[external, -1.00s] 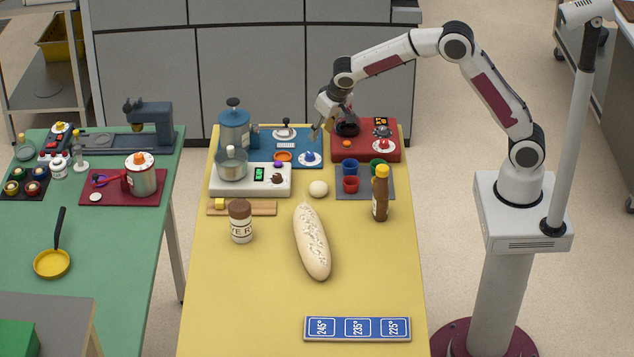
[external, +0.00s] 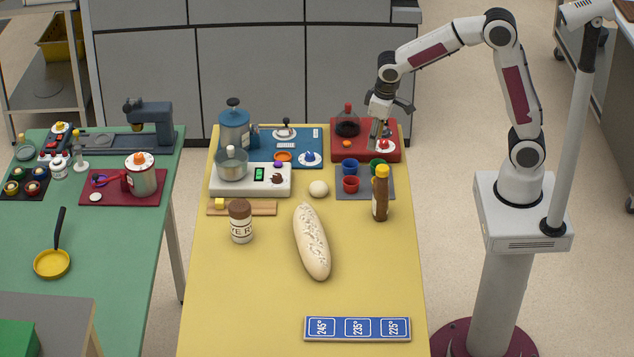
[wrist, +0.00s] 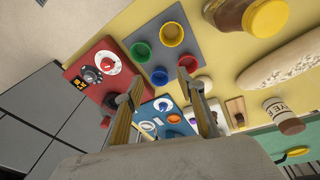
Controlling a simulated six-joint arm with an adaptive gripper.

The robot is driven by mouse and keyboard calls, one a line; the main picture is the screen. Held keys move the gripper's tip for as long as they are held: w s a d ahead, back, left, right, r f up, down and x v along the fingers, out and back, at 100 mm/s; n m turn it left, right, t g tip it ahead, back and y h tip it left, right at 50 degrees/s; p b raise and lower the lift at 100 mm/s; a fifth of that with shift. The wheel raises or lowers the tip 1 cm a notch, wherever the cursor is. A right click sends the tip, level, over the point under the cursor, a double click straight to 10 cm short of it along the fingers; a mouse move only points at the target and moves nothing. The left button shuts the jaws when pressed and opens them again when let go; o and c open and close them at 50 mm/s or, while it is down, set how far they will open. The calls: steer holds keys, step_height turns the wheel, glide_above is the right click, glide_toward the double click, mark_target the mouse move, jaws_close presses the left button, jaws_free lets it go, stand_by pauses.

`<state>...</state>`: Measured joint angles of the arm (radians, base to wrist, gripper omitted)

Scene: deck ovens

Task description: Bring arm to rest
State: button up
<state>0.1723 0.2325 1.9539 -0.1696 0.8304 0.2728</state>
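My gripper (external: 380,142) hangs fingers-down over the right part of the red panel (external: 340,152) at the far right of the yellow table. In the wrist view its two fingers (wrist: 160,80) stand apart with nothing between them, so it is open and empty.
The grey mat (external: 383,188) with coloured cups lies just in front of the red panel. A brown bottle (external: 380,200) with a yellow cap stands beside it. The blue panel (external: 312,138) lies left of the red one.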

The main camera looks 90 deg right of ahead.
steer(key=s+a+r+n+t, duration=0.1)
steer(key=s+a+r, duration=0.2)
steer(key=s, duration=0.4)
steer(key=s+a+r+n+t+y, duration=0.1)
steer(key=s+a+r, duration=0.3)
steer(key=s, duration=0.4)
steer(key=s+a+r+n+t, duration=0.1)
steer(key=s+a+r+t, duration=0.1)
steer(key=s, duration=0.5)
steer(key=shift+s+a+r+n+y, duration=0.2)
steer(key=shift+a+r+n+y, duration=0.15)
steer(key=shift+a+r, duration=0.6)
steer(key=shift+o, duration=0.3)
steer(key=shift+a+f, duration=0.1)
steer(key=o, duration=1.7)
steer(key=w+d+m+h, duration=0.1)
steer(key=w+d+m, duration=0.3)
steer(key=d+m, duration=0.5)
steer(key=w+d+m+g+h, duration=0.1)
steer(key=w+d+m, duration=0.4)
steer(key=d+m, duration=0.4)
steer(key=d+r, duration=0.1)
steer(key=d, duration=0.2)
steer(key=shift+w+d, duration=0.15)
steer(key=shift+w, duration=0.05)
